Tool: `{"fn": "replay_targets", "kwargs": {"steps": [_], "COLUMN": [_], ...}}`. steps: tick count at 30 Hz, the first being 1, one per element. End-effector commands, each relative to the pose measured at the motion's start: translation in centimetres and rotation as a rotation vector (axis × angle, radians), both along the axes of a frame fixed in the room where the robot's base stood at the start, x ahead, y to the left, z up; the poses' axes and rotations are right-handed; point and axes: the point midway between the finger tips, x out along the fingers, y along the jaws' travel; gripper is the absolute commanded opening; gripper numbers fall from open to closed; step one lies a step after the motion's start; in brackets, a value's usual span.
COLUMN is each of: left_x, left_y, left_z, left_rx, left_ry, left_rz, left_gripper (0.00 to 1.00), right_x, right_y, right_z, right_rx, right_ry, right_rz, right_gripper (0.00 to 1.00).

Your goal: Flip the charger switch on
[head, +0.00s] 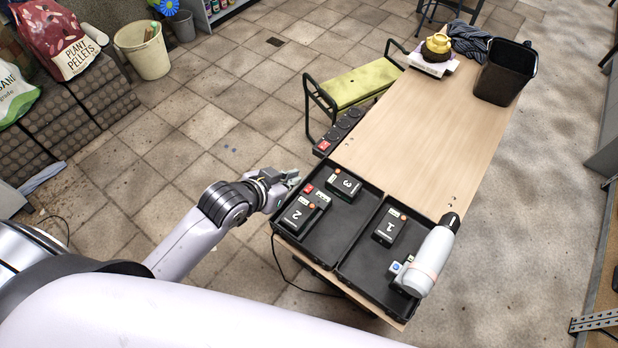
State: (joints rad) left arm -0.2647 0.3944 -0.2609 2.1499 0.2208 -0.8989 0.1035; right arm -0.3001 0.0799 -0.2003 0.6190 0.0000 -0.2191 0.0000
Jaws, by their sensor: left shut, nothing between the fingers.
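The charger (346,128) is a long black strip with several round bays along the left edge of the wooden table. A red patch (324,146) shows at its near end; whether this is the switch, and its position, is too small to tell. My left gripper (294,178) is shut and empty, just left of the black tray and a short way nearer than the charger's red end. It appears apart from the charger. My right gripper is not in view.
Black trays (337,262) at the table's near end hold battery packs marked 1 (389,228), 2 (299,214) and 3 (345,184). A white tool with a black tip (434,258) lies on the right tray. A green bench (358,84) stands beyond the charger. The table's middle (425,130) is clear.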

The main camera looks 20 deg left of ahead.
Motion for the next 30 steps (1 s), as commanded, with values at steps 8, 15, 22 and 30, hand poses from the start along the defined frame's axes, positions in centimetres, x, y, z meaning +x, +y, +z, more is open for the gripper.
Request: {"fn": "replay_targets", "kwargs": {"steps": [8, 15, 22, 30], "left_x": [0.4, 3.0, 6.1, 6.1], "left_y": [-0.1, -1.1, -2.2, -2.2], "left_z": [-0.3, -2.6, -5.3, -8.7], "left_rx": [0.000, -0.001, -0.001, 0.001], "left_ry": [0.000, 0.001, 0.001, 0.004], "left_rz": [0.000, 0.001, 0.001, 0.000], "left_gripper": [0.00, 0.00, 0.00, 0.00], "right_x": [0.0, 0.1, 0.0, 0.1], "right_y": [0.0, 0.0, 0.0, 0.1], "right_z": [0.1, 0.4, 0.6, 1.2], "right_rx": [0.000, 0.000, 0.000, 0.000], "right_ry": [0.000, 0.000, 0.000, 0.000], "right_rz": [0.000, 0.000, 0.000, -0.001], "right_gripper": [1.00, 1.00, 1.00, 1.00]}}
